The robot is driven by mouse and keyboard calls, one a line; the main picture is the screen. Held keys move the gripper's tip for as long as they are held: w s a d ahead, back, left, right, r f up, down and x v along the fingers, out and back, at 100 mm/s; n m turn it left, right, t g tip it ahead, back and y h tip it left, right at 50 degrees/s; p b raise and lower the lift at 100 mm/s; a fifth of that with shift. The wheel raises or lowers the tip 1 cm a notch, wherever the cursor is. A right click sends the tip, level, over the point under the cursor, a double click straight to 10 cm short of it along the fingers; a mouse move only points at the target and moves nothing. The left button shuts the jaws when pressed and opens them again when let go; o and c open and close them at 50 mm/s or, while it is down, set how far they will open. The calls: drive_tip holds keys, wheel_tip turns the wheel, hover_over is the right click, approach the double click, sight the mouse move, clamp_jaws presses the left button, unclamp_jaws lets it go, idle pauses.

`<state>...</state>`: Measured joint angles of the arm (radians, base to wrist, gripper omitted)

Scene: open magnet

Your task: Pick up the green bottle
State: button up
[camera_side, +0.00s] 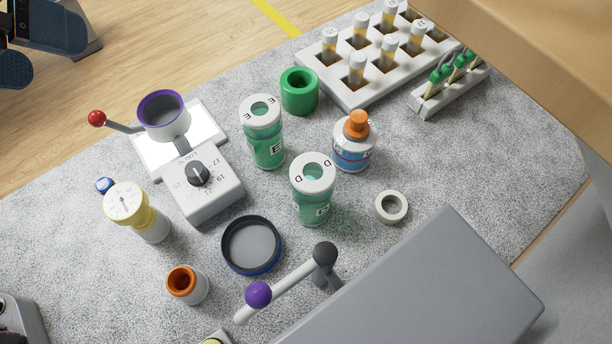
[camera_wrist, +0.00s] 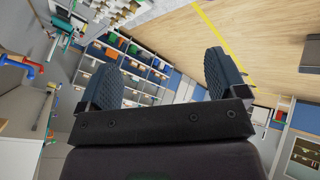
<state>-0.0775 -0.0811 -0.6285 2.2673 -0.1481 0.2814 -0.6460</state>
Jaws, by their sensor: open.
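Two green bottles with white lids stand upright on the grey speckled table: one marked E (camera_side: 266,146) and one marked D (camera_side: 311,205), nearer and to the right. I cannot tell which one the task names. My gripper (camera_side: 40,55) is partly in the side view at the top left, off the table's edge and far from both bottles. Its two dark fingers are apart with nothing between them, as the wrist view also shows (camera_wrist: 163,75). No bottle is visible in the wrist view.
A green cup (camera_side: 299,98) stands behind the bottles, and an orange-capped bottle (camera_side: 353,150) is close on their right. A dial device (camera_side: 203,190), a dark round dish (camera_side: 252,246), a lever (camera_side: 290,281) and a vial rack (camera_side: 335,88) surround them.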

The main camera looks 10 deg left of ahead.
drive_tip(key=s+d+f+n+h, duration=0.1)
drive_tip(key=d+f+n+h, duration=0.15)
drive_tip(key=d, duration=0.65)
wheel_tip(320, 180, up, 12)
drive_tip(key=n+t+h, duration=0.5)
drive_tip(key=n+h, duration=0.2)
drive_tip(key=n, duration=1.4)
hover_over(293, 195)
drive_tip(key=v, duration=0.5)
drive_tip(key=f, duration=3.2)
drive_tip(key=shift+s+d+f, duration=0.15)
drive_tip(key=shift+d+f, duration=0.1)
drive_tip(key=shift+f, duration=0.05)
drive_tip(key=shift+d+f, duration=0.15)
drive_tip(key=shift+f, duration=0.1)
drive_tip(key=shift+x, duration=3.65)
drive_tip(key=shift+r, duration=0.15)
